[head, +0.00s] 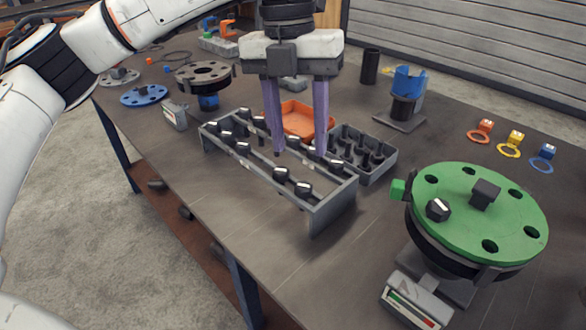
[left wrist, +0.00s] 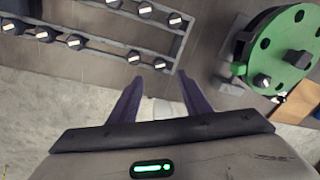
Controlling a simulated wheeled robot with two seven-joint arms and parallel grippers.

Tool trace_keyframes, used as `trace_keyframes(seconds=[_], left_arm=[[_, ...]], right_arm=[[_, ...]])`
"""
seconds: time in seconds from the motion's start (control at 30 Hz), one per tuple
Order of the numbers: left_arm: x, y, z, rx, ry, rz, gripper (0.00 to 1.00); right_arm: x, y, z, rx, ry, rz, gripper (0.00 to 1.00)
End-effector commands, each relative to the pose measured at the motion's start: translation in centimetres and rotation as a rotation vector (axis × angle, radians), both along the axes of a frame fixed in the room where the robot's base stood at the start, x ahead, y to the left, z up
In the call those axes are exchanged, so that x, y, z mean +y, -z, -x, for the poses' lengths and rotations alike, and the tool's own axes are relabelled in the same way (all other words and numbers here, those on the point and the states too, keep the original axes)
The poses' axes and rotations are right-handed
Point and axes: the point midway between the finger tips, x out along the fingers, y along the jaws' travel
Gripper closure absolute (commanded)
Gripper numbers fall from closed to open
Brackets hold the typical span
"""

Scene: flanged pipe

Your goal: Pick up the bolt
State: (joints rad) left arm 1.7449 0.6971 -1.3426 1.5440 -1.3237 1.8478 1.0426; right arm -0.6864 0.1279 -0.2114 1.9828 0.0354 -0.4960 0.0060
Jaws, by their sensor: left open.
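Several black bolts with white-marked heads stand in a grey rack (head: 331,211). One bolt (head: 303,190) is near the rack's front right end, with another bolt (head: 281,174) beside it. In the left wrist view, a bolt (left wrist: 160,63) is in the rack's near row, just beyond the fingertips. Another bolt (head: 438,209) sits in a hole of the green flange (head: 525,211). My left gripper (head: 298,151) is open, with two purple fingers pointing down over the rack. Nothing shows between the fingers. It also shows in the left wrist view (left wrist: 158,82). My right gripper is out of view.
A grey bin (head: 387,172) of dark parts and an orange tray (head: 300,118) lie behind the rack. A blue-topped stand (head: 408,82) and coloured ring tags (head: 511,150) are at the back right. The table in front of the rack is clear.

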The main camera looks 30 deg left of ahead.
Motion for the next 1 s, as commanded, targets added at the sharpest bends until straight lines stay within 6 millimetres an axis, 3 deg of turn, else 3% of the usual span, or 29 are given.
trace_keyframes(seconds=[0.1,0.2,0.4,0.63,1.0], left_arm=[[2.9,-1.6,-0.3,-0.033,-0.067,-0.093,0.56],[3.9,-1.4,-0.4,-0.040,-0.090,-0.122,0.56],[3.9,1.6,-0.3,-0.039,-0.089,-0.125,0.56],[3.9,3.4,-0.4,-0.040,-0.089,-0.122,0.56],[4.2,8.0,-0.6,-0.041,-0.088,-0.120,0.56]], right_arm=[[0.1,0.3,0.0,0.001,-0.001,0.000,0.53],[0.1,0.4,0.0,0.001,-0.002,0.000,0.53],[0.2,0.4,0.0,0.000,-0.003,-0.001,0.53],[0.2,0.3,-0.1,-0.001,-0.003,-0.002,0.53],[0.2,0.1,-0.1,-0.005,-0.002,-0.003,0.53]])
